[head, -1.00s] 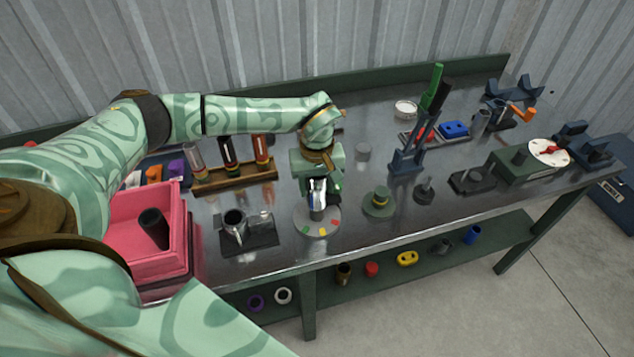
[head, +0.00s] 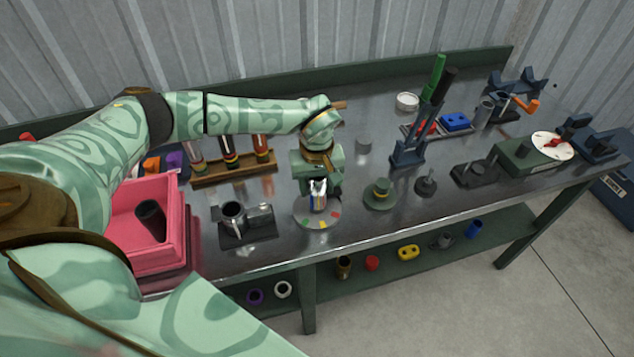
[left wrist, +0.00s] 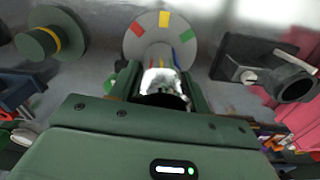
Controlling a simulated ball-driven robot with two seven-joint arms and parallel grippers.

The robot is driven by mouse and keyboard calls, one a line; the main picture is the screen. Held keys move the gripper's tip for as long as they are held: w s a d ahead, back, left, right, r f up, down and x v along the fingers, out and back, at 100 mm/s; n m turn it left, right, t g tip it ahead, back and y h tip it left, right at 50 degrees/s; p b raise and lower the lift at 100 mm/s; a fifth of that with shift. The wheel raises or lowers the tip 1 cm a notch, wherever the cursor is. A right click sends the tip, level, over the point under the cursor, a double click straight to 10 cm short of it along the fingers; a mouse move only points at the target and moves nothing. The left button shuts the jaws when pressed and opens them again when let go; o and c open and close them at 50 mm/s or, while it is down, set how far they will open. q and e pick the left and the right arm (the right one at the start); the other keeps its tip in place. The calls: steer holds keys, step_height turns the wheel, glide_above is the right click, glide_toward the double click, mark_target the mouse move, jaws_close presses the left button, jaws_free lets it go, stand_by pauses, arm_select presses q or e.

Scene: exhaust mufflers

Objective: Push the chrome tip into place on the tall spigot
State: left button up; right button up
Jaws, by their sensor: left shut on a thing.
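My left gripper (head: 318,188) is shut on the chrome tip (head: 318,186), a small shiny piece. It holds the tip over a round grey disc (head: 302,217) with coloured patches. In the left wrist view the tip (left wrist: 160,84) sits between the fingers of the left gripper (left wrist: 163,90). My right gripper is not in view.
A green stepped piece with a yellow band (head: 380,192) stands just right of the disc. A dark clamp block with a metal cup (head: 234,214) is on the left, beside a pink bin (head: 178,215). A wooden rack (head: 215,176) stands behind. The bench front edge is close.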

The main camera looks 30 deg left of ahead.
arm_select(q)
steer(key=shift+s+f, duration=0.1)
steer(key=shift+f, duration=0.4)
steer(key=o, duration=1)
steer(key=shift+r, duration=0.1)
